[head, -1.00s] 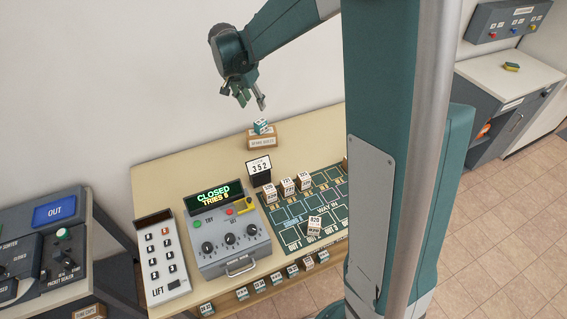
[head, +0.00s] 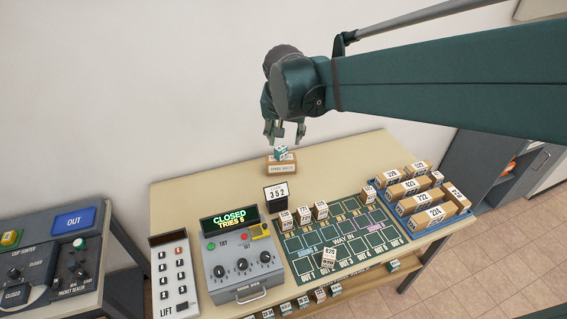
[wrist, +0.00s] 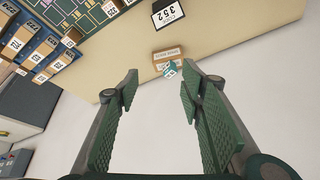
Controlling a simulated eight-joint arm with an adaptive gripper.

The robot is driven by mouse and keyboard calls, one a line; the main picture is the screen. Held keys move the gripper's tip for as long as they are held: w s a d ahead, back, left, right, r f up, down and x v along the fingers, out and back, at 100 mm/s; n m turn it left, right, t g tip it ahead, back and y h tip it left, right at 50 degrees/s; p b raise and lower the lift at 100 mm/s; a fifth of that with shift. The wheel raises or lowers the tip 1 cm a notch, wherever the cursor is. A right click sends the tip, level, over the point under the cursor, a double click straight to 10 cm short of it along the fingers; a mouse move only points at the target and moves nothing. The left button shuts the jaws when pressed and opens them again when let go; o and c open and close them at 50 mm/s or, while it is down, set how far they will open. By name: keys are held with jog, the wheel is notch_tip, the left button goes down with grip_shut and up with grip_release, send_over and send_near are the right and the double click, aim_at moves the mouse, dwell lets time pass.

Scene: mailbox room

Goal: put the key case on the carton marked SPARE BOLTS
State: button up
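A small teal-and-white box, which looks like the key case (head: 281,152), sits on top of the brown carton marked SPARE BOLTS (head: 282,167) at the back of the table. My gripper (head: 285,140) is above it in the head view, fingers pointing down. In the wrist view, the fingers (wrist: 160,85) are spread wide with nothing between them. The wrist view also shows the key case (wrist: 170,70) on the carton (wrist: 167,54), beyond the fingertips and apart from them.
A stand reading 352 (head: 276,192) is in front of the carton. A grey dial box (head: 240,264), a numbered LIFT panel (head: 173,275) and a green mat (head: 335,240) with small blocks fill the front. A blue tray of boxes (head: 399,218) stands right. The back left is bare.

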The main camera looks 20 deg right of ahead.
jog(key=s+a+f+n+t+y, duration=0.1)
jog(key=s+n, duration=0.2)
jog(key=s, duration=0.8)
jog(key=s+a+n+t, duration=0.1)
jog(key=s+a+n, duration=0.1)
jog(key=s, duration=0.8)
jog(key=shift+s+a+f+n+t+y, duration=0.2)
jog(key=shift+s+f+n+t+y, duration=0.2)
jog(key=shift+n, duration=0.2)
notch_tip(320, 180, down, 9)
jog(key=b, duration=0.9)
jog(key=shift+f, duration=0.2)
